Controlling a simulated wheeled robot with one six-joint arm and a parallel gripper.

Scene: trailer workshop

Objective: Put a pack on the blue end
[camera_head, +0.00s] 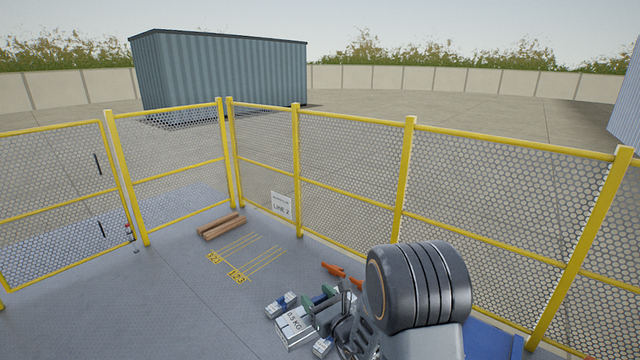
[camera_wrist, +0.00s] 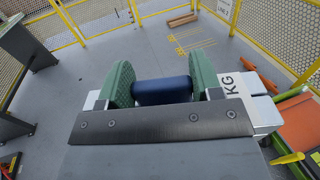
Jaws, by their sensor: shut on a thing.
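My gripper (camera_head: 323,301) shows at the bottom centre of the head view, partly covered by my own arm. In the wrist view my gripper (camera_wrist: 163,88) has its two green pads closed on a dark blue, rounded pack (camera_wrist: 162,91). The pack lies crosswise between the pads, and its underside is hidden. A little of the blue also shows in the head view. A white block marked "0.5 KG" (camera_head: 292,323) is beside and below the gripper; its "KG" face (camera_wrist: 240,86) shows right of the pads. I cannot tell which thing is the blue end.
Smaller grey-white blocks (camera_head: 281,303) are near the marked block. Orange pieces (camera_head: 335,270) lie beyond the gripper. A blue surface (camera_head: 492,342) shows at bottom right. Brown beams (camera_head: 221,226) and yellow floor markings (camera_head: 237,277) are near the yellow mesh fence (camera_head: 350,150). Left floor is clear.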

